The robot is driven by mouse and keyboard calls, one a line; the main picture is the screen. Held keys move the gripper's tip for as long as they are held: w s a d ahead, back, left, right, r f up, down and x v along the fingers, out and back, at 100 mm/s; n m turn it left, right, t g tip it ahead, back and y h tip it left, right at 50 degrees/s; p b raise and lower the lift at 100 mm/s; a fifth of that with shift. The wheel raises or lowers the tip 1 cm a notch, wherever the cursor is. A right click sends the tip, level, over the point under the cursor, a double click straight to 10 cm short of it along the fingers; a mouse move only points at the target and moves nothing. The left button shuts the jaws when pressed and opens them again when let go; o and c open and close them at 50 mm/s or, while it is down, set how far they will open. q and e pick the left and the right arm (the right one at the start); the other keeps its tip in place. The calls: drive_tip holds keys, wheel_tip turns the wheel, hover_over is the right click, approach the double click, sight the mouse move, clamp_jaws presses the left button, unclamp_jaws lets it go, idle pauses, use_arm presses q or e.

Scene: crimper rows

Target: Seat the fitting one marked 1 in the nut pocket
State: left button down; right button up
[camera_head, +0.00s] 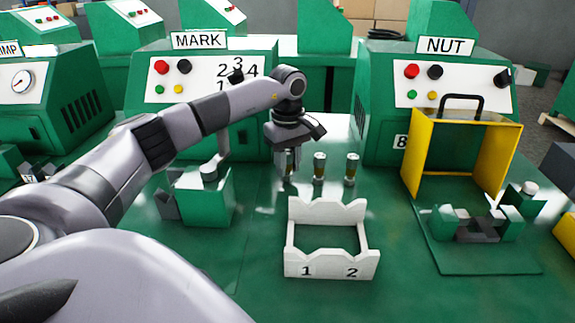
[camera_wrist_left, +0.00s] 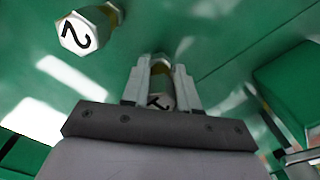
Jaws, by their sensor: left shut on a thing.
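My left gripper (camera_head: 287,164) points down at the left end of a short row of fittings, behind the white rack. It is shut on a fitting (camera_wrist_left: 161,100) whose end face shows a partly hidden mark that looks like 1. In the head view the fingers mostly cover this fitting, and I cannot tell if it still touches the bench. The fitting marked 2 (camera_wrist_left: 86,32) stands beside it in the left wrist view. Two brass-and-dark fittings (camera_head: 319,167) (camera_head: 351,168) stand upright to the right. The nut pocket (camera_head: 476,228) is in the green-and-grey fixture before the NUT machine. My right gripper is not in view.
A white rack (camera_head: 331,267) labelled 1 and 2 stands empty at front centre. A yellow guard frame (camera_head: 413,155) with a black handle stands behind the nut fixture. The MARK machine (camera_head: 158,118) and its green block (camera_head: 205,198) are left. Bench between rack and nut fixture is clear.

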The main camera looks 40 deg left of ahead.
sight(288, 152)
use_arm(q)
wheel_tip(288, 152, up, 19)
drive_tip(key=p, duration=0.3)
drive_tip(key=shift+r, duration=0.2)
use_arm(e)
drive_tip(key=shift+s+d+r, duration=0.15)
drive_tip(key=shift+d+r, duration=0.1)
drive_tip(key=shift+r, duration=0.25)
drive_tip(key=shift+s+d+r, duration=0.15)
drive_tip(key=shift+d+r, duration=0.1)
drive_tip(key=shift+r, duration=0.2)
use_arm(q)
drive_tip(key=shift+d, duration=0.1)
